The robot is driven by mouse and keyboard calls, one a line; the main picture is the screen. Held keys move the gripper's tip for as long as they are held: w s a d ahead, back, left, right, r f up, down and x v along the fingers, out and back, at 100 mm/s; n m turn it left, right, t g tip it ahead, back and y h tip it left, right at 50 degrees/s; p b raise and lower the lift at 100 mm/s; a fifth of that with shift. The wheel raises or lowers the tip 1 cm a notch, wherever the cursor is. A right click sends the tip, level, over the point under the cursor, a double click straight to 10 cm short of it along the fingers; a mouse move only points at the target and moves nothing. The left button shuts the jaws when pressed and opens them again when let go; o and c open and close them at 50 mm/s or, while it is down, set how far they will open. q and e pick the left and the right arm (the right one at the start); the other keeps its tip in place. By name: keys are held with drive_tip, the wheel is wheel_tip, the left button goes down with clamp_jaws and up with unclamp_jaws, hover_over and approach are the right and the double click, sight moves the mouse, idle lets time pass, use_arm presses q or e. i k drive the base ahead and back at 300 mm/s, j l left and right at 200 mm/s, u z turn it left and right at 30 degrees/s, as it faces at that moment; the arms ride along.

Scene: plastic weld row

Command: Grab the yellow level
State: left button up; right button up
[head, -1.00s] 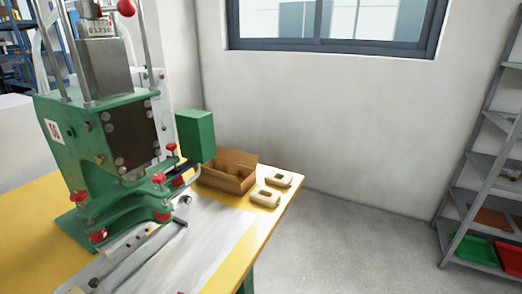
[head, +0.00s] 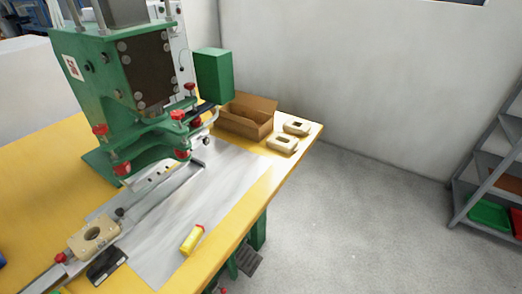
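A small yellow object with a red end (head: 191,240), which looks like the yellow level, lies on the grey sheet on the table near its front edge in the head view. It is tilted slightly to the upper right and nothing touches it. Neither of my grippers shows in the head view.
A green press (head: 140,90) stands on the yellow table (head: 30,190). A cardboard box (head: 247,116) and two beige parts (head: 283,145) sit at the far right. A beige part (head: 94,242) sits on the rail, beside a black device (head: 107,265). Grey sheet around the level is clear.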

sight(188, 246)
drive_tip(key=u, duration=0.95)
